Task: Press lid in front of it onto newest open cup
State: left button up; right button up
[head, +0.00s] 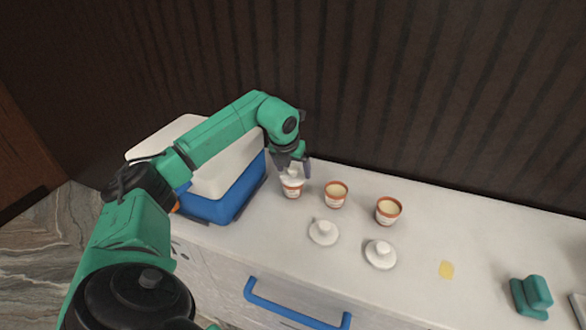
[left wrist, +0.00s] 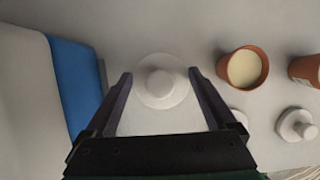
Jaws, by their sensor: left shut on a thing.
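A terracotta-coloured cup (head: 292,190) stands nearest the blue box, with a white knobbed lid (head: 291,175) at its top. My left gripper (head: 294,165) is over this cup, shut on the lid, which shows between the fingers in the left wrist view (left wrist: 160,82). I cannot tell whether the lid is fully seated. Two open cups with pale filling stand to the right: a middle cup (head: 336,194) and a right cup (head: 389,210). A white lid (head: 323,233) lies in front of the middle cup and another lid (head: 380,254) in front of the right cup.
A blue box with a white top (head: 235,200) stands close left of the gripper. A blue handle (head: 295,312) is on the counter's front. The dark ribbed wall rises behind.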

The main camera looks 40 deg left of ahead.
pick_arm(q)
jog(key=shift+f, duration=0.1)
dwell(0.7)
jog(key=o, duration=1)
notch_tip(320, 180, up, 7)
jog(key=p, duration=0.6)
grip_shut()
jog(key=shift+f, duration=0.15)
dwell(1.0)
jog(key=shift+f+b, duration=1.65)
jog(key=shift+f, duration=0.4)
